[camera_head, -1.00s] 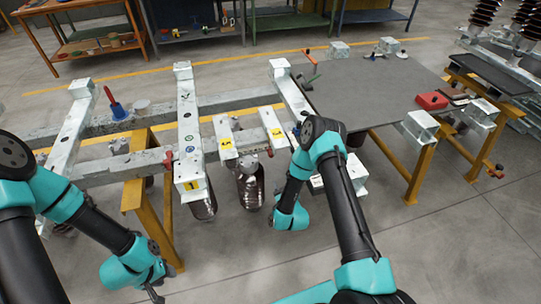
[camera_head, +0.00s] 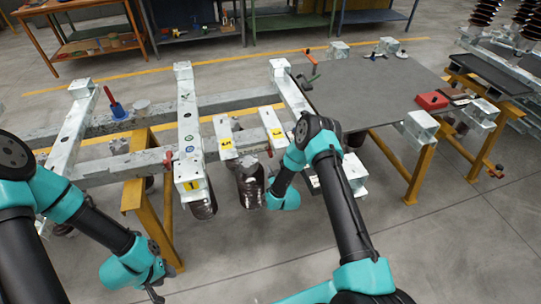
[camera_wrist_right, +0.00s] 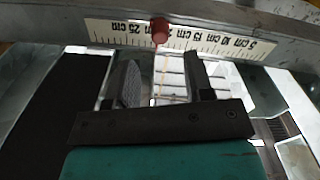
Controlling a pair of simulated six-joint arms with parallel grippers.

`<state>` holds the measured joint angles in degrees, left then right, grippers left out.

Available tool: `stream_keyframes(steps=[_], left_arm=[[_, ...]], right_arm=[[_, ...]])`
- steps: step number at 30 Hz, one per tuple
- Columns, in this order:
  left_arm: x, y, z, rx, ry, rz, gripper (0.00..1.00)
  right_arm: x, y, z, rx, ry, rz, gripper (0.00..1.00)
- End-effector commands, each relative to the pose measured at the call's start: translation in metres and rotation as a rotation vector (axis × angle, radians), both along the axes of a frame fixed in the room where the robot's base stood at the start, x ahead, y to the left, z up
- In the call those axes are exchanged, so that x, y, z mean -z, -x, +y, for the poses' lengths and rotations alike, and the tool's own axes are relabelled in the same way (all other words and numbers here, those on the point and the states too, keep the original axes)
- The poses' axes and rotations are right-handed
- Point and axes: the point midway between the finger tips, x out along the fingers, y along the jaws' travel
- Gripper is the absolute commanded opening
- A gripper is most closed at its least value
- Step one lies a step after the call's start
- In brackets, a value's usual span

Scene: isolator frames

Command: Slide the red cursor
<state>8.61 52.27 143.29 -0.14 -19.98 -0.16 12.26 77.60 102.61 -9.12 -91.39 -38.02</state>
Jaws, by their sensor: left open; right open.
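The red cursor (camera_wrist_right: 160,31) is a small red knob on a white scale (camera_wrist_right: 190,38) marked in centimetres, along a grey metal beam in the right wrist view. It sits near the 20 to 25 cm marks. My right gripper (camera_wrist_right: 163,83) is open, its two dark fingers apart and empty, below the cursor in that picture and not visibly touching it. In the head view the right arm's teal wrist (camera_head: 284,196) is by the front beam, and its fingers cannot be made out. My left gripper (camera_head: 154,292) hangs low at the left, only partly seen.
A metal frame with numbered uprights (camera_head: 190,150) stands on yellow trestles (camera_head: 160,215). Dark insulators (camera_head: 250,188) hang below it. A grey table (camera_head: 370,90) with a red box (camera_head: 432,100) is at the right. The floor at the front right is clear.

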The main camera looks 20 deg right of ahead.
Motion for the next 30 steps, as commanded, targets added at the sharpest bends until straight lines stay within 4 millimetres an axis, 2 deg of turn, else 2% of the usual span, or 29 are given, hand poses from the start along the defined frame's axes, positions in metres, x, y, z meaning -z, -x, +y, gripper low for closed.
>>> stream_keyframes(steps=[9,15,27,30], left_arm=[[0.0,0.0,0.0,0.0,0.0,0.0,0.43],[0.0,0.0,0.0,0.0,0.0,0.0,0.43],[0.0,0.0,0.0,0.0,0.0,0.0,0.43],[0.0,0.0,0.0,0.0,0.0,0.0,0.43]], right_arm=[[0.0,-0.053,-0.003,0.002,0.0,-0.002,0.48],[0.001,-0.076,-0.004,0.001,0.0,0.0,0.48],[0.0,-0.083,-0.005,0.0,-0.001,0.001,0.48],[0.0,-0.083,-0.005,0.0,-0.001,0.001,0.4]])
